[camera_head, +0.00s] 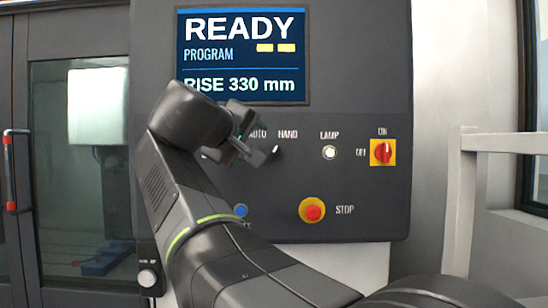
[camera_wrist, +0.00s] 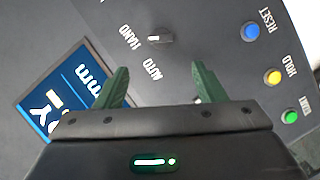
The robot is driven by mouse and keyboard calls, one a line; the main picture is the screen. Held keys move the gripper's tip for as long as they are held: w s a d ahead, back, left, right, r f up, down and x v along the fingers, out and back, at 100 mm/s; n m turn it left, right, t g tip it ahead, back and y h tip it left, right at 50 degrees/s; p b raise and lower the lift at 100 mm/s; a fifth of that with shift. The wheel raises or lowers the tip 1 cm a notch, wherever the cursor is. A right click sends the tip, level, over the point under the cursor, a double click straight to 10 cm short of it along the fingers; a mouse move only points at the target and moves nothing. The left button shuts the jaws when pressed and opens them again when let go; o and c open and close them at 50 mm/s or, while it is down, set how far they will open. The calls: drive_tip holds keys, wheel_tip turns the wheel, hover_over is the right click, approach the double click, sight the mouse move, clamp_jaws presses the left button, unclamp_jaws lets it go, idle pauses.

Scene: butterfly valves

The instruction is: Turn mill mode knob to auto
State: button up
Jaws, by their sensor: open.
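The mode knob (camera_wrist: 161,38) is a small dark knob with a pale mark, on the grey panel near the HAND and AUTO labels in the wrist view. Its pale mark lies on the side toward HAND. In the head view the knob (camera_head: 276,149) is mostly hidden by my gripper. My gripper (camera_wrist: 160,82) is open and empty, its two green fingers apart. The knob appears beyond the fingertips, roughly centred between them and not touched. In the head view my gripper (camera_head: 252,138) is in front of the panel, partly covering the AUTO label.
A screen (camera_head: 243,55) reading READY is above. To the right are a white lamp (camera_head: 329,152), a red-yellow ON/OFF switch (camera_head: 382,152) and a red STOP button (camera_head: 312,210). Blue RESET (camera_wrist: 251,32), yellow HOLD (camera_wrist: 273,77) and green START (camera_wrist: 290,116) buttons show in the wrist view.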

sight(272, 153)
drive_tip(key=p+x, duration=0.2)
drive_tip(key=x, duration=1.1)
drive_tip(key=shift+w+p, duration=0.15)
drive_tip(key=shift+p, duration=0.15)
drive_tip(key=shift+f, duration=0.1)
drive_tip(key=c, duration=1)
